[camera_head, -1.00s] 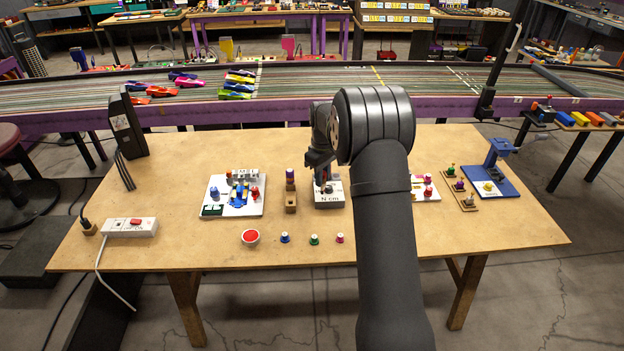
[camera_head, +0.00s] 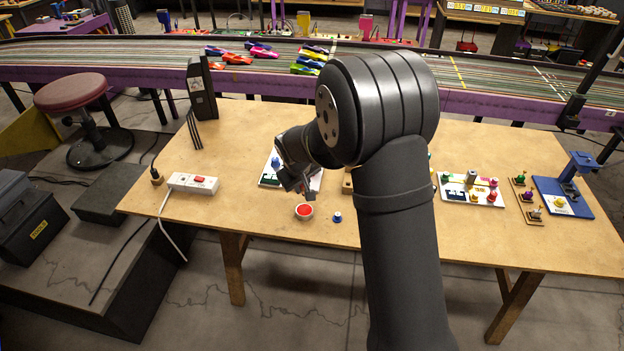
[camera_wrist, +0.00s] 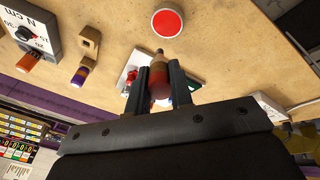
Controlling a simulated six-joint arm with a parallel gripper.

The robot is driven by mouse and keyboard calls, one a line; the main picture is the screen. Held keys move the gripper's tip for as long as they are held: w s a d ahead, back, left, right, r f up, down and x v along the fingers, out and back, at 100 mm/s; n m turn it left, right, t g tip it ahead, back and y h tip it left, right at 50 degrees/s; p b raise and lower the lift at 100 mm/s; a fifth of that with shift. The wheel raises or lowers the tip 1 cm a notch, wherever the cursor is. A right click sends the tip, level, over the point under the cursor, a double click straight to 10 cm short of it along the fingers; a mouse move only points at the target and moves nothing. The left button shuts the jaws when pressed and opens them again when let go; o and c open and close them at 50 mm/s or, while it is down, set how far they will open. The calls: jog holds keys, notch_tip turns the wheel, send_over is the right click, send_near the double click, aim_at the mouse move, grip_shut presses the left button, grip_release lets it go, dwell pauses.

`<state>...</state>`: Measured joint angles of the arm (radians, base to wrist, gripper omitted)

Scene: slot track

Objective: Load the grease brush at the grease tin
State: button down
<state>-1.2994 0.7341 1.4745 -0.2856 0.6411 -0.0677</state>
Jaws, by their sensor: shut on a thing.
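The grease tin (camera_head: 304,211) is a small round pot with red content, near the front edge of the wooden table. It also shows in the wrist view (camera_wrist: 167,23), at top centre. My gripper (camera_head: 306,193) hangs just behind the tin in the head view. In the wrist view its fingers (camera_wrist: 159,76) are shut on the reddish-brown grease brush (camera_wrist: 159,88). The brush's narrower end points toward the tin, and a gap shows between them in that view. The brush is too small to make out in the head view, and its height over the tin is hard to judge.
A white tray (camera_head: 267,183) lies behind my gripper. A white power strip (camera_head: 193,183) lies to the left. The wrist view shows a gauge box (camera_wrist: 33,38) and a wooden block (camera_wrist: 89,42).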

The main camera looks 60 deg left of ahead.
jog(key=shift+f, duration=2.7)
jog(key=shift+f, duration=0.6)
jog(key=shift+r, duration=3.55)
